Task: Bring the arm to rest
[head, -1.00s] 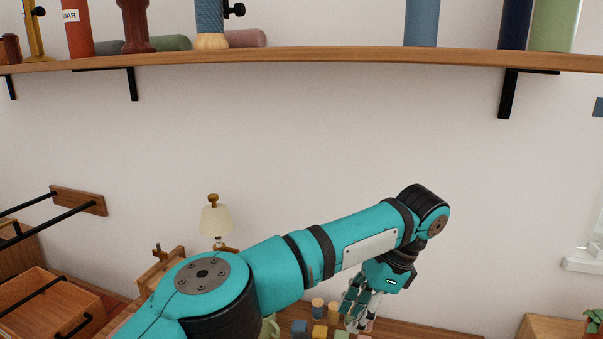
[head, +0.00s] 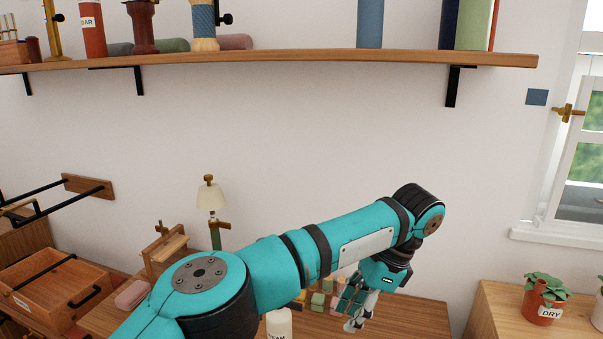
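My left arm, teal with black joints, reaches from the lower left across the head view and bends down at its wrist. Its gripper (head: 358,316) hangs over the wooden tabletop (head: 410,318), beside several small coloured blocks (head: 318,301). The fingers are small and partly overlap the blocks, so I cannot tell how far they are apart. No held object can be made out. My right gripper is not in view.
A long wall shelf (head: 300,58) with jars and cylinders runs above the arm. A lamp (head: 210,197) and an open wooden drawer or box (head: 62,290) are at the left. A potted plant (head: 543,300) stands on a cabinet at the right, below a window (head: 580,170).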

